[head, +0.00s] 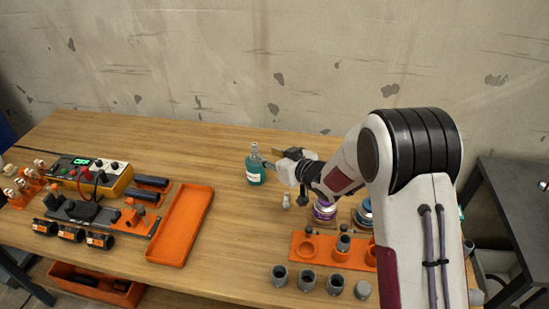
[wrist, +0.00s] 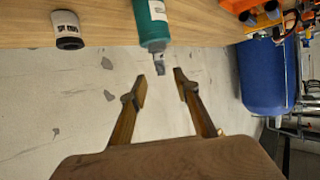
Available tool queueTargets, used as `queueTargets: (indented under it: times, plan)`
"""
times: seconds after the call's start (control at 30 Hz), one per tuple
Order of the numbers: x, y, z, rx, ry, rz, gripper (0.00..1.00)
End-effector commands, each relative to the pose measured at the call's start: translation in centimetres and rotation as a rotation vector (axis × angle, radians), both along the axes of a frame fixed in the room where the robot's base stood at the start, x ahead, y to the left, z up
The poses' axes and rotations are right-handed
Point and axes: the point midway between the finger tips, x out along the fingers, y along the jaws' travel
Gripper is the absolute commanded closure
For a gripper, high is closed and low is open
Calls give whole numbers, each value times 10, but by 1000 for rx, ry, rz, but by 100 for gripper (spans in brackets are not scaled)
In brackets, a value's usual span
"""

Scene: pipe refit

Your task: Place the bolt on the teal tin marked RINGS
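The teal tin (head: 255,174) with a white label stands upright on the table, left of my gripper in the head view. It also shows upside down at the top of the wrist view (wrist: 151,22). The label is too small to read. A small grey piece that looks like the bolt (wrist: 160,65) stands on its top, and shows there in the head view too (head: 254,150). My gripper (wrist: 160,83) is open and empty. Its fingertips lie just beyond the bolt's end, one to each side, apart from it. In the head view my gripper (head: 286,162) is right beside the tin.
A purple tin (head: 324,211) and a blue tin (head: 364,213) stand to the right, partly behind my arm. An orange holder (head: 300,261) and several grey pipe pieces are in front. An empty orange tray (head: 181,226) lies left. The table behind the teal tin is clear.

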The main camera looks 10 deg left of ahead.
Motion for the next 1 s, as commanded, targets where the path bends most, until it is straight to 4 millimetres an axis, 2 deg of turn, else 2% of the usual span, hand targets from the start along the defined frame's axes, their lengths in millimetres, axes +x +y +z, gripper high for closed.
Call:
queueTargets:
  times: [0.3,1.0]
  plan:
    - [-14,-14,9,0,0,0,69]
    - [-15,-15,9,1,-1,0,69]
